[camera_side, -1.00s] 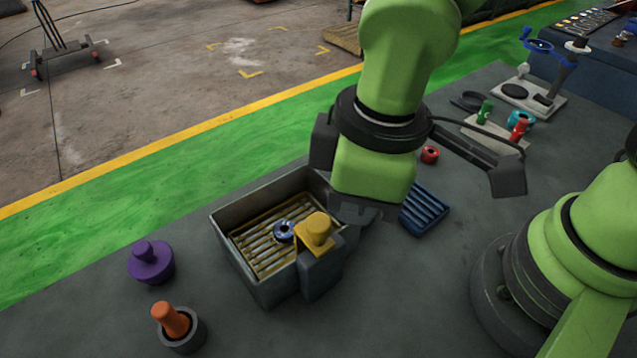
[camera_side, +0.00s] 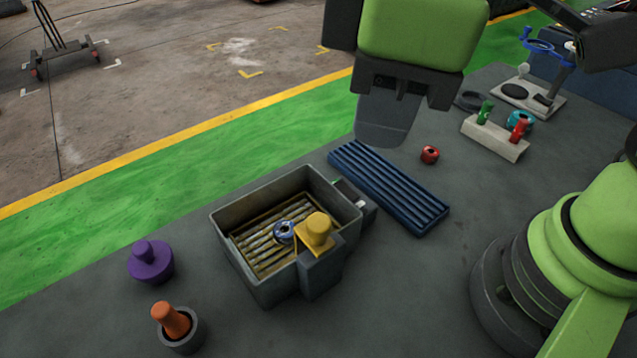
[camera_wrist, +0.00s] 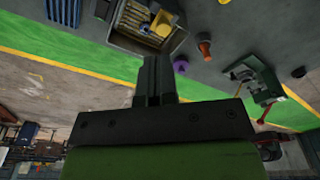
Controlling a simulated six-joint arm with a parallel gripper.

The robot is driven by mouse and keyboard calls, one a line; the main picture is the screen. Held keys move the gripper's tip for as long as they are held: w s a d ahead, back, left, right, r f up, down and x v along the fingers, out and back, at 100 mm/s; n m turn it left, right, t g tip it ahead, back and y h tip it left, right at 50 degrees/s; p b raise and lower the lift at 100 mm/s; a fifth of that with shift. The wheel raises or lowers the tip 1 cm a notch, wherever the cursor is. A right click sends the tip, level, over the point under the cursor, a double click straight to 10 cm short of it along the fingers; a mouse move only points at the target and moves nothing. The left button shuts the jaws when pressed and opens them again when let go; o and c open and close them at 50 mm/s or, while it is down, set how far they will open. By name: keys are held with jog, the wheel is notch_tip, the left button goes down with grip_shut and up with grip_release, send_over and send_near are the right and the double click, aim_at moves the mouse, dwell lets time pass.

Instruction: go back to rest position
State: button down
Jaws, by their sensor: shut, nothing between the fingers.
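My gripper (camera_side: 388,125) hangs above the far edge of the table in the side view, up and to the right of the grey bin, touching nothing. In the wrist view my gripper (camera_wrist: 152,62) has its fingers together and empty. The grey bin (camera_side: 235,262) holds a slatted yellow rack (camera_side: 262,262) with a blue ring (camera_side: 284,231) on it. A yellow knobbed part (camera_side: 318,230) sits at the bin's right side.
A blue ribbed tray (camera_side: 390,190) lies right of the bin, with a red ring (camera_side: 430,155) beyond. A purple knobbed piece (camera_side: 150,262) and an orange peg in a dark cup (camera_side: 172,320) stand left. A white block (camera_side: 495,138) holds green and red pegs.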

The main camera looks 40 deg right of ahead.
jog(key=s+d+r+m+t, duration=0.1)
jog(key=d+r+m+t, duration=0.1)
jog(key=d+m, duration=0.4)
jog(key=s+d+r+m+t+y, duration=0.1)
jog(key=s+d+r+m+t, duration=0.1)
jog(key=d+m, duration=0.4)
jog(key=d+r+t, duration=0.1)
jog(key=d+t, duration=0.1)
jog(key=d, duration=0.1)
jog(key=shift+s+d+m, duration=0.3)
jog(key=shift+d, duration=0.05)
